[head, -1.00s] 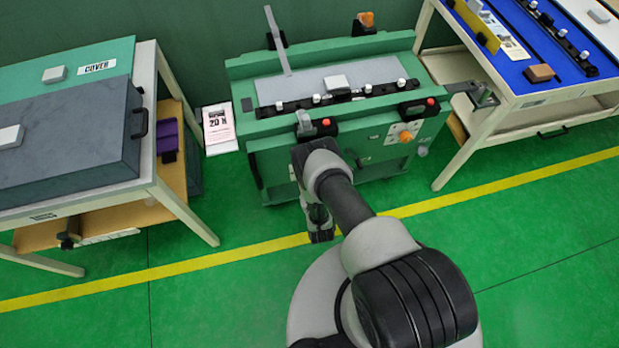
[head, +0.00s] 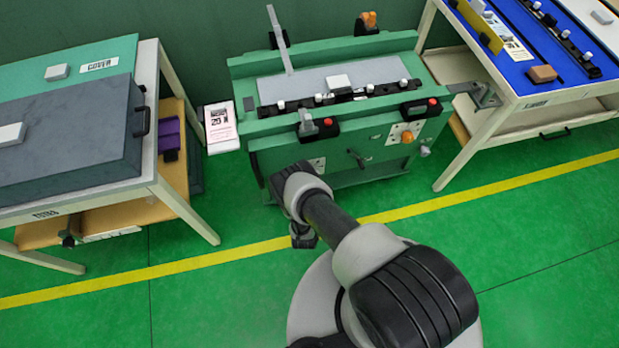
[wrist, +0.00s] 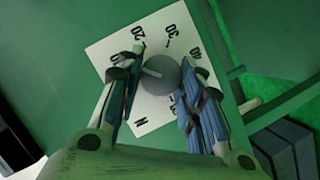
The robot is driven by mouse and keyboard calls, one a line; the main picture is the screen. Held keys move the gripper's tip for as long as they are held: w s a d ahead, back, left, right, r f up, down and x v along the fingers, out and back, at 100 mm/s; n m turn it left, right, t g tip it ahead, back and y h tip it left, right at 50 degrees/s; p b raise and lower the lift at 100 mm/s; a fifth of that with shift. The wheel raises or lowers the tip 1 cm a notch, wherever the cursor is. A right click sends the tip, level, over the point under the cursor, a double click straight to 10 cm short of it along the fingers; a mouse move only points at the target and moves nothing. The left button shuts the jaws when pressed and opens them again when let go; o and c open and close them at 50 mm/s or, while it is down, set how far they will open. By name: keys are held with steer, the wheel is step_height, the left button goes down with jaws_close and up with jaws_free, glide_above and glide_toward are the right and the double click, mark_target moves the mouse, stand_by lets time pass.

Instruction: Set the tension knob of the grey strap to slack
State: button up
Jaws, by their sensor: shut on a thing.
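In the wrist view, a round grey knob (wrist: 160,76) stands on a white dial plate (wrist: 103,53). The plate has printed marks including 20, 30, 40 and N; some are hidden by my fingers. A short pale mark on the knob points left in the picture. My gripper (wrist: 160,93) is shut on the grey knob, one finger on each side. In the head view, my arm hides the gripper and knob; part of a white plate (head: 318,163) shows on the green bench's (head: 372,158) front. No strap can be made out clearly.
An orange knob (head: 407,136) sits on another plate to the right on the bench front. Tables stand left (head: 183,203) and right (head: 458,160). Floor before the bench is clear.

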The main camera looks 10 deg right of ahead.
steer(key=shift+w, duration=0.15)
steer(key=o, duration=1.1)
steer(key=shift+v, duration=6.1)
steer(key=shift+f, duration=0.1)
